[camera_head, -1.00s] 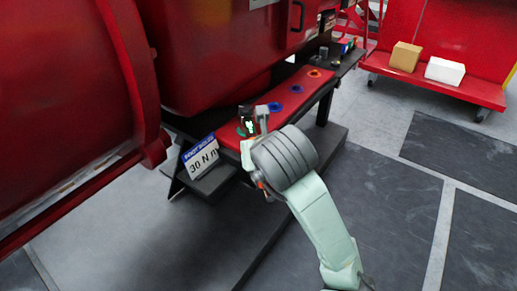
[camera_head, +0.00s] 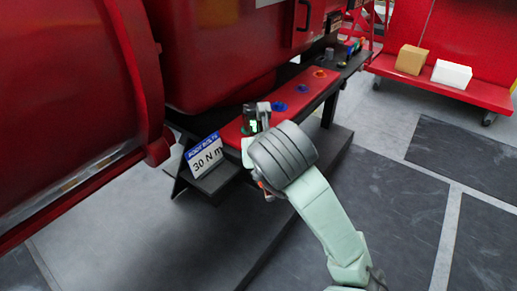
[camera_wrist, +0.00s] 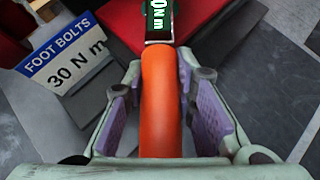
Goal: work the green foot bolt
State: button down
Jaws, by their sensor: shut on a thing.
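My gripper (camera_wrist: 162,92) is shut on the orange handle of a torque wrench (camera_wrist: 160,120), one finger on each side of it. The wrench's dark head has a lit display (camera_wrist: 158,18), partly cut off at the top of the wrist view, showing a zero and N m. In the head view, my gripper (camera_head: 262,122) and the dark wrench head (camera_head: 250,113) are over the near end of the red foot plate (camera_head: 292,95). A green spot (camera_head: 246,130) shows beside the wrench head. Whether the wrench sits on the green foot bolt is hidden.
A sign (camera_head: 204,155) reading FOOT BOLTS 30 N m stands left of my gripper. Red machinery (camera_head: 215,50) rises behind. Open floor (camera_head: 400,190) lies to the right.

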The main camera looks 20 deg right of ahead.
jog(key=shift+a+r, duration=0.15)
jog(key=shift+r, duration=0.05)
jog(key=shift+w+a+r+p, duration=0.1)
jog(key=shift+r+p, duration=0.4)
jog(key=shift+r, duration=0.15)
jog(key=shift+d+r+p, duration=0.2)
jog(key=shift+r+p, duration=0.9)
jog(key=shift+r, duration=0.6)
jog(key=shift+s+f, duration=0.1)
jog(key=shift+s, duration=0.1)
